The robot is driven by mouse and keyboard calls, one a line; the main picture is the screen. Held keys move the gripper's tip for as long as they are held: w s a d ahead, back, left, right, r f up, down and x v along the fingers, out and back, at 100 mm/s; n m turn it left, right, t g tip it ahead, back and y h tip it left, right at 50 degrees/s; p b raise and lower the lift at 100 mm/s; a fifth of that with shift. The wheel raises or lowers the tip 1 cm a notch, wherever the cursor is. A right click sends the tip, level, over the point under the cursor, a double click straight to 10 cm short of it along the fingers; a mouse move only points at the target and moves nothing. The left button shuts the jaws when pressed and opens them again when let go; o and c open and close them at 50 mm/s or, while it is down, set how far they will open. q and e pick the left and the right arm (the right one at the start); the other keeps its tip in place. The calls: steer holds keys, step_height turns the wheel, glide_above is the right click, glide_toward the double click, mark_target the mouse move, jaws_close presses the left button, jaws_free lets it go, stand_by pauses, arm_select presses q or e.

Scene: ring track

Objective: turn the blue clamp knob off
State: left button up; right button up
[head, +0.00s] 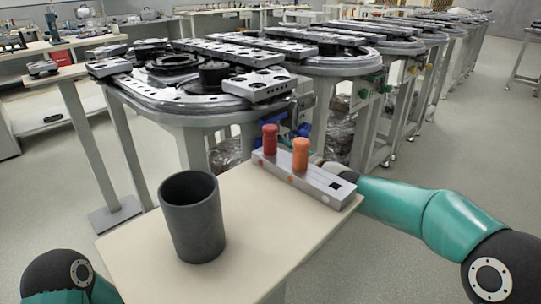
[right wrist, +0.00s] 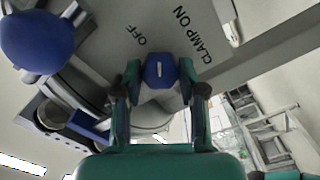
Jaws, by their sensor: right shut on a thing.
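The blue clamp knob (right wrist: 159,71) shows in the right wrist view on a grey panel, with a white mark on its face. The word OFF is printed to its upper left and CLAMP ON to its upper right. My right gripper (right wrist: 160,84) is shut on the knob, one finger on each side. In the head view my right arm reaches in from the right to the ring track's near end, and the gripper is mostly hidden behind the peg block. My left gripper is out of view; only part of the left arm shows at bottom left.
A table (head: 150,260) in front bears a dark grey cup (head: 192,225) and a grey block (head: 318,184) with a red peg (head: 269,139) and an orange peg (head: 300,154). The ring track (head: 190,115) stands behind. A large blue knob (right wrist: 36,41) is at the wrist view's upper left.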

steer(key=shift+a+f+n+b, duration=0.15)
steer(key=shift+n+b, duration=1.55)
steer(key=shift+n, duration=1.7)
steer(key=shift+s+f, duration=0.1)
steer(key=o, duration=1.1)
steer(key=shift+o, duration=0.2)
steer(key=shift+r, duration=0.2)
steer(key=v, duration=1.2)
